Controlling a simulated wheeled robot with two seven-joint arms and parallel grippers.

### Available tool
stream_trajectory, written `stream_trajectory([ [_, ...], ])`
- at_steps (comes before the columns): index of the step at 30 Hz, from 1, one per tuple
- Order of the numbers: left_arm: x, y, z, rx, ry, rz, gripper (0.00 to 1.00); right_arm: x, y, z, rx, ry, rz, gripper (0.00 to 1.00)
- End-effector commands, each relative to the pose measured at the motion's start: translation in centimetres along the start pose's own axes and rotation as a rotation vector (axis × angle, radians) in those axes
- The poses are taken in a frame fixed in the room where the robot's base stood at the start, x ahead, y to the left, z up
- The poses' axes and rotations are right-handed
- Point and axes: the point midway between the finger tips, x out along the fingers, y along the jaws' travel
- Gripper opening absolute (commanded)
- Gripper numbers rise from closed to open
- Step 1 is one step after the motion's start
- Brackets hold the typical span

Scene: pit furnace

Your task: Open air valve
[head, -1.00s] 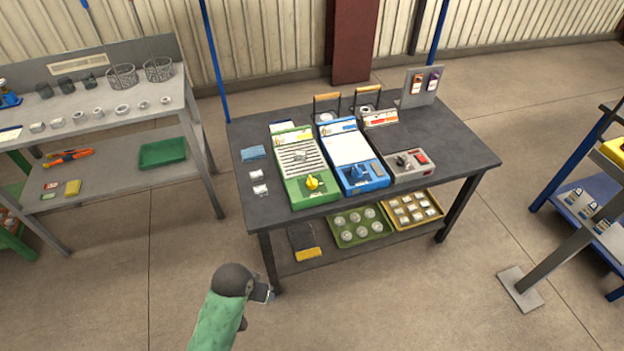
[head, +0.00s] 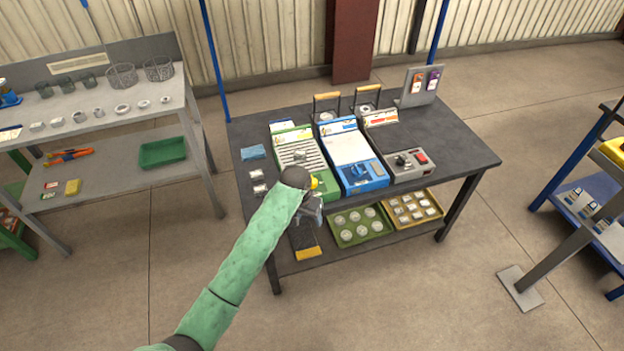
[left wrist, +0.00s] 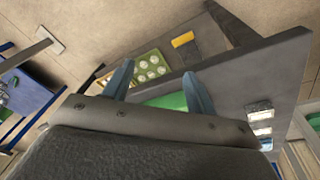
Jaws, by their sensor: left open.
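A green unit (head: 302,157) with a slatted top stands on the dark table, a yellow knob (head: 314,183) at its front end. A blue unit (head: 350,158) beside it has a blue knob (head: 355,172). No label I can read says which knob is the air valve. My left gripper (head: 313,210) is open and empty at the table's front edge, just in front of the green unit; its wrist partly hides the yellow knob. In the left wrist view, the open fingers (left wrist: 158,78) show green casing (left wrist: 168,101) between and behind them. My right gripper is not in view.
A grey box (head: 410,166) with a red switch stands right of the blue unit. Trays of round pieces (head: 361,226) and small blocks (head: 411,209) lie on the lower shelf. The dark tabletop (head: 458,145) is bare at the right.

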Motion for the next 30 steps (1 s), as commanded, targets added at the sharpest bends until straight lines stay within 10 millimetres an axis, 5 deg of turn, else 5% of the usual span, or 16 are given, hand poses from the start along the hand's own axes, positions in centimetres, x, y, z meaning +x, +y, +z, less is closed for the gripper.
stream_trajectory([
  [8, -1.5, -1.7, -7.8, 0.029, -0.061, -0.037, 0.57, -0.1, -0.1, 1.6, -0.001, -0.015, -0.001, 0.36],
  [16, -4.1, -4.0, -14.0, 0.031, -0.116, -0.086, 0.57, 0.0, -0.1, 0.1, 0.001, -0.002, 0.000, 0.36],
  [24, -5.3, -5.3, -16.3, 0.024, -0.142, -0.109, 0.57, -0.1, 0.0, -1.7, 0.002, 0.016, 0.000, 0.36],
  [30, -4.0, -5.5, -16.1, 0.022, -0.145, -0.109, 0.57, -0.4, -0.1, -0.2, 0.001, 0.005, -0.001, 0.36],
])
